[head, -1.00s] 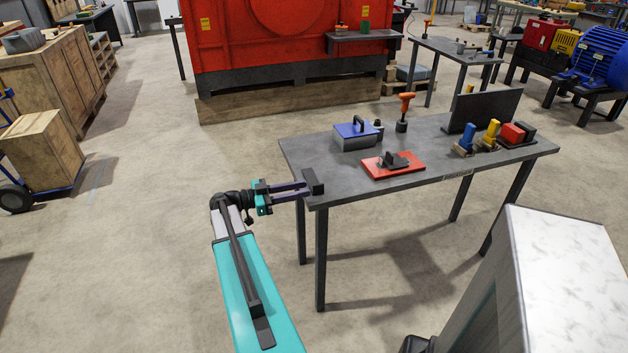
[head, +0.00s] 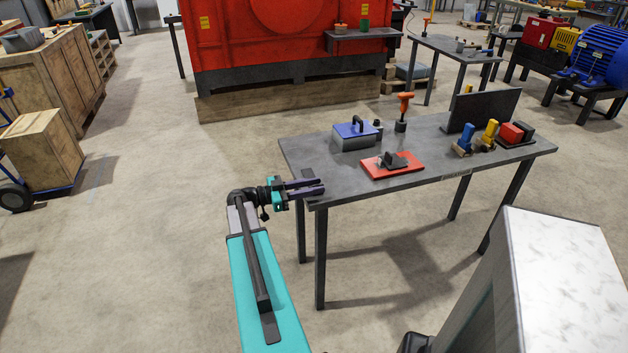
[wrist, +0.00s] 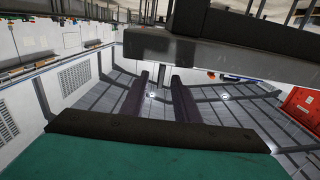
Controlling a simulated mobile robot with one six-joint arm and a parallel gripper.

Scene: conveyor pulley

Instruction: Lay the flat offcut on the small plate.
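I cannot tell whether this is the small plate.
The table (head: 345,185) also bears a blue-topped box (head: 355,130), an orange-handled tool (head: 403,105), a dark upright panel (head: 487,110), blue and yellow pieces and a red box (head: 511,132). Bare tabletop lies left of the red plate.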

